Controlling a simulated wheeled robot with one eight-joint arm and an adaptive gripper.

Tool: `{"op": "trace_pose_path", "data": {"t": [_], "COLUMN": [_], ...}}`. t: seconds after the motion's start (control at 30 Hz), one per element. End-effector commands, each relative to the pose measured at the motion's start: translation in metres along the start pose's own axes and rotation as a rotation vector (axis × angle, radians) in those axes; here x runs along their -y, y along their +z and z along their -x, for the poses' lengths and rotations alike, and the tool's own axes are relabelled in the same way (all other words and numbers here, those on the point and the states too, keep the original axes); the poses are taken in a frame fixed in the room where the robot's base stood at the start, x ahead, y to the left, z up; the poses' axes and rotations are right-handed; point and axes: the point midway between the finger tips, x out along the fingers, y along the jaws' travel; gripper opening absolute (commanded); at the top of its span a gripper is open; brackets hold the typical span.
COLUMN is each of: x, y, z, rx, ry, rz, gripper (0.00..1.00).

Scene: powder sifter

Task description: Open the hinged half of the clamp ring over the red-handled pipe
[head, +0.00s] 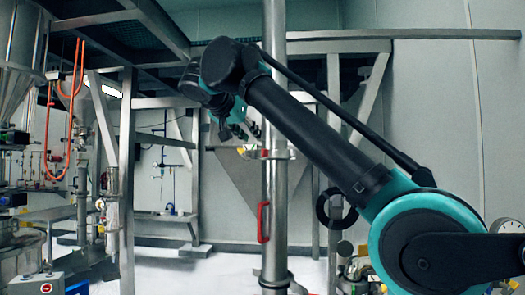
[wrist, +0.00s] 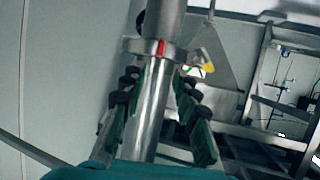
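The steel pipe (head: 274,190) stands upright in the head view and carries a red handle (head: 263,222) low on its left side. Above the handle, the clamp ring (head: 281,154) encircles the pipe, with a red mark at its left. In the wrist view the clamp ring (wrist: 133,45) shows ahead of the fingertips, with the red mark on its front and a yellow-tipped part (wrist: 208,67) at its right. My gripper (head: 247,131) is open, up and left of the ring. In the wrist view my gripper (wrist: 155,77) has its fingers on either side of the pipe's image, holding nothing.
Steel frame posts (head: 127,170) and a platform stand behind and left. An orange hose (head: 75,110) hangs at far left. A dark round ring-shaped part (head: 336,209) is right of the pipe. Pale floor and wall show behind.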

Motion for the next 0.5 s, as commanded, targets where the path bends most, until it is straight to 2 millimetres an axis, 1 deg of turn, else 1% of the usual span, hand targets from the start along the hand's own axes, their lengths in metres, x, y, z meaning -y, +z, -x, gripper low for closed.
{"op": "trace_pose_path", "data": {"t": [0.03,0.1,0.3,0.5], "x": [-0.001,-0.001,-0.001,0.0], "y": [0.0,0.0,0.0,0.0], "z": [-0.011,-0.025,-0.063,-0.09], "rx": [0.0,0.0,0.001,0.001], "ry": [0.004,0.004,0.003,0.002], "rz": [-0.002,-0.001,-0.001,0.0], "gripper": [0.3,0.3,0.3,0.3]}}
